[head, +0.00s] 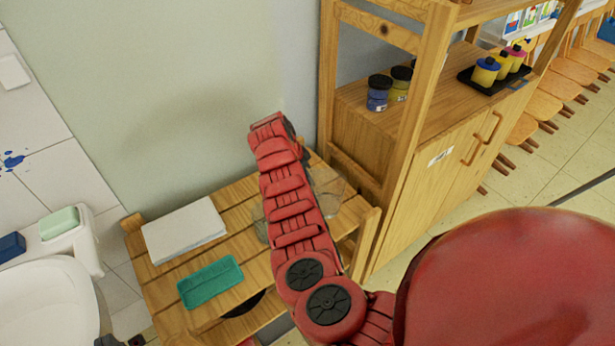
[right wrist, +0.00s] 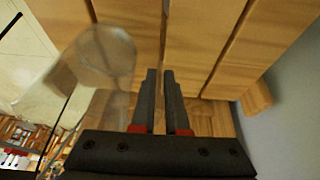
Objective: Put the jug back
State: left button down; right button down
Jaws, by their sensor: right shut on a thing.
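A clear, see-through jug (right wrist: 105,60) shows in the right wrist view, just left of my right gripper's fingers, blurred against the wooden slats. My right gripper (right wrist: 163,72) has its two dark fingers close together and is shut on the jug; the exact grip spot is hard to make out. In the head view my red right arm reaches over the slatted wooden table (head: 190,281) and hides its gripper. Clear glass (head: 328,190) shows beside the arm there, partly covered. My left gripper (head: 122,340) is only a dark piece at the bottom edge; its jaws cannot be read.
A white stack of paper or cloth (head: 184,229) and a green tray (head: 210,281) lie on the table's left part. A wooden cabinet (head: 430,190) with paint jars (head: 378,92) stands to the right. A white sink (head: 45,300) is at left. A wall closes the back.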

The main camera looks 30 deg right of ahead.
jog(key=shift+f, duration=0.1)
jog(key=c, duration=0.9)
grip_release()
jog(key=shift+r, duration=0.2)
jog(key=b+v, duration=0.1)
jog(key=v, duration=1.1)
jog(key=shift+s, duration=0.1)
